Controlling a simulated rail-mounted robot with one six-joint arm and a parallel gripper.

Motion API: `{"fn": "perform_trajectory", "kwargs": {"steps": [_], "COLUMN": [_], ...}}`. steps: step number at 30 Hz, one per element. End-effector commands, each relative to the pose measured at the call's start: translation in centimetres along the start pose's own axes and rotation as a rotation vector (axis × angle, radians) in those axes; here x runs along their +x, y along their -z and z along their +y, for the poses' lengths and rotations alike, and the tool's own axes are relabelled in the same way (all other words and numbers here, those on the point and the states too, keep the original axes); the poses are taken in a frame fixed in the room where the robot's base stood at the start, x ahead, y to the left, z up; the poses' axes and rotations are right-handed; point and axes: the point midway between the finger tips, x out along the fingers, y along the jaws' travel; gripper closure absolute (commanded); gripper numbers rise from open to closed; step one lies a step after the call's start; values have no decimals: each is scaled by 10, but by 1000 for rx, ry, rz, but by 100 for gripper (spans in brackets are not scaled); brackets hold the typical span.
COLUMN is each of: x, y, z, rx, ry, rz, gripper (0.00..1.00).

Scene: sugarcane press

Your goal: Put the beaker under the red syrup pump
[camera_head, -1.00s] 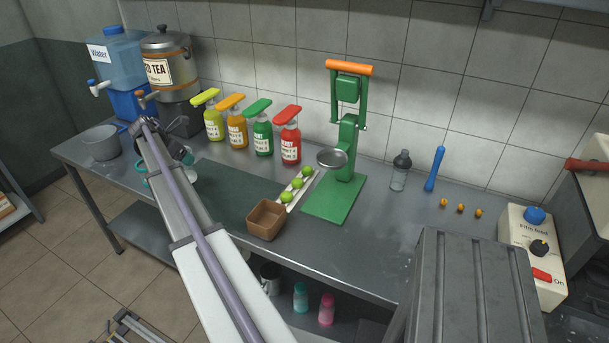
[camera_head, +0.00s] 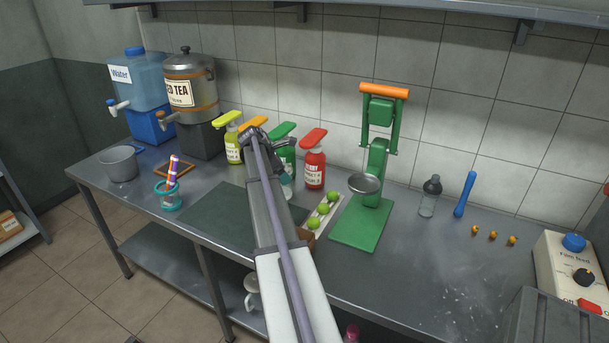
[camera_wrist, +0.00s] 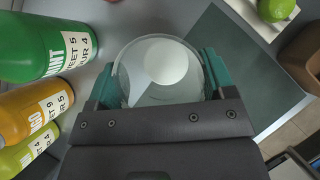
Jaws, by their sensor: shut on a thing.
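My gripper (camera_wrist: 158,88) is shut on the clear beaker (camera_wrist: 155,58), with a teal finger on each side of it in the wrist view. In the head view the beaker (camera_head: 286,186) shows only partly beside my arm, in front of the green pump bottle (camera_head: 287,160). I cannot tell whether it touches the counter. The red syrup pump (camera_head: 315,165) stands to the right of the beaker, at the right end of the row of bottles, with its red lever on top. In the wrist view the green bottle (camera_wrist: 45,48) is close on the left; the red pump is out of that view.
The yellow pump (camera_head: 233,143) and a partly hidden orange pump (camera_head: 252,124) stand left of the green one. A tray of limes (camera_head: 333,207) and a green press (camera_head: 377,160) stand to the right. A dark mat (camera_head: 215,213) lies in front.

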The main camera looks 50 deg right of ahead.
Motion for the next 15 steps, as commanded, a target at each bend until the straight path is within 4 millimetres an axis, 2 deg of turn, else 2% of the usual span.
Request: {"fn": "perform_trajectory", "kwargs": {"steps": [1,3,6,11,15], "x": [8,16,22,25,39], "y": [-12,-25,-34,-39,-61], "z": [0,0,0,0,1], "rx": [3,1,0,0,2], "ry": [1,0,0,-1,0], "rz": [0,0,0,0,0], "gripper": [59,59,59,59,59]}}
